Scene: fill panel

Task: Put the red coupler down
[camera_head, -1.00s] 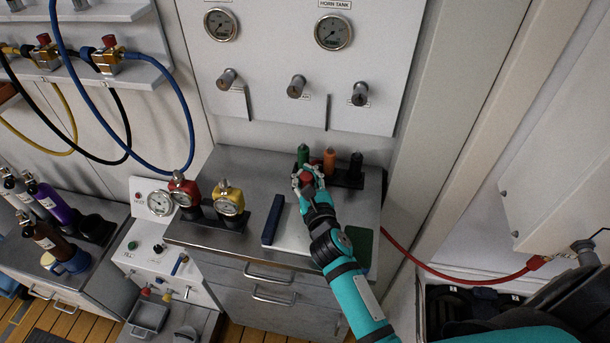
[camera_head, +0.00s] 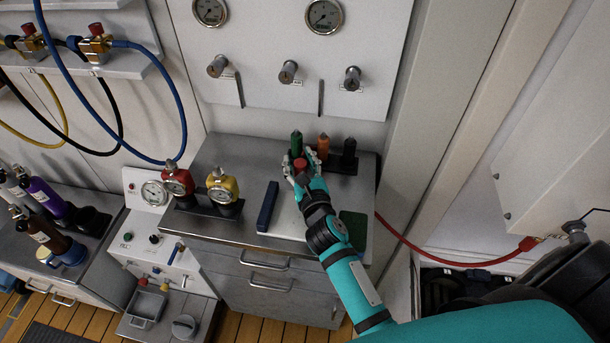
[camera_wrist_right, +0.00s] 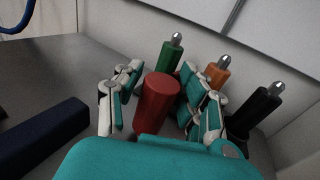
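The red coupler (camera_head: 300,164) is a short red cylinder in front of the green coupler (camera_head: 296,145). In the right wrist view the red coupler (camera_wrist_right: 157,103) stands roughly upright between my fingers; its base is hidden. My right gripper (camera_head: 302,160) is around it with the fingers spread to either side. In the wrist view the right gripper (camera_wrist_right: 160,90) shows a small gap at the left finger; contact on the right side is unclear. The orange (camera_head: 323,146) and black (camera_head: 349,148) couplers stand in a row beside the green one. My left gripper is out of view.
A dark blue bar (camera_head: 267,206) lies on the steel cabinet top (camera_head: 240,165), left of my arm. A gauge panel (camera_head: 290,60) rises behind. A green pad (camera_head: 353,226) lies right of my arm.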

